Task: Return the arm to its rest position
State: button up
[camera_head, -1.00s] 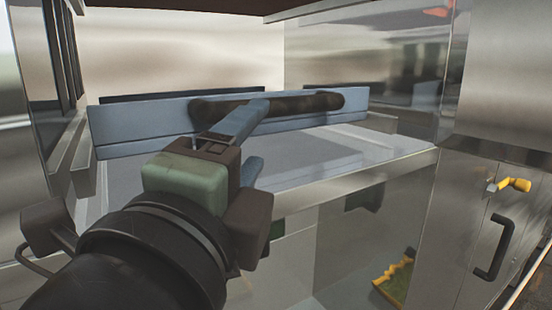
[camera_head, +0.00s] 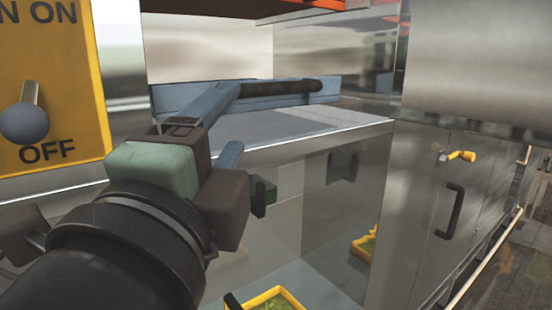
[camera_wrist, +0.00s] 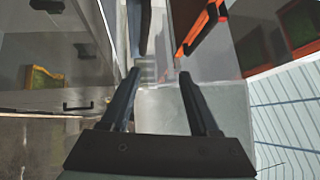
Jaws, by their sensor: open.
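My gripper (camera_head: 236,118) is in the left half of the head view, at the end of my dark arm. Its two blue-grey fingers are spread apart with nothing between them. One finger overlaps the blue-grey panel with a dark handle (camera_head: 285,88) in the picture; whether they touch I cannot tell, but the fingers are not closed on it. In the wrist view my gripper (camera_wrist: 160,76) shows both fingers apart, with a pale grey surface beyond.
A yellow ON/OFF panel (camera_head: 80,85) with a round-knobbed lever (camera_head: 26,120) stands close at the left. Steel cabinet doors (camera_head: 415,200) with a black handle (camera_head: 449,210) and yellow latch (camera_head: 460,156) stand at the right. A yellow-edged tray (camera_head: 277,292) shows low, seemingly behind glass.

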jog(key=s+d+r+n+t+y+b, duration=0.1)
jog(key=d+r+n+t+b, duration=0.1)
jog(key=n, duration=0.8)
jog(key=s+d+r+n+t+y+b, duration=0.1)
jog(key=n+t, duration=0.4)
jog(key=n, duration=0.5)
jog(key=shift+s+d+r+y+b, duration=0.35)
jog(key=shift+s+d+r+y, duration=0.3)
jog(key=shift+d, duration=0.3)
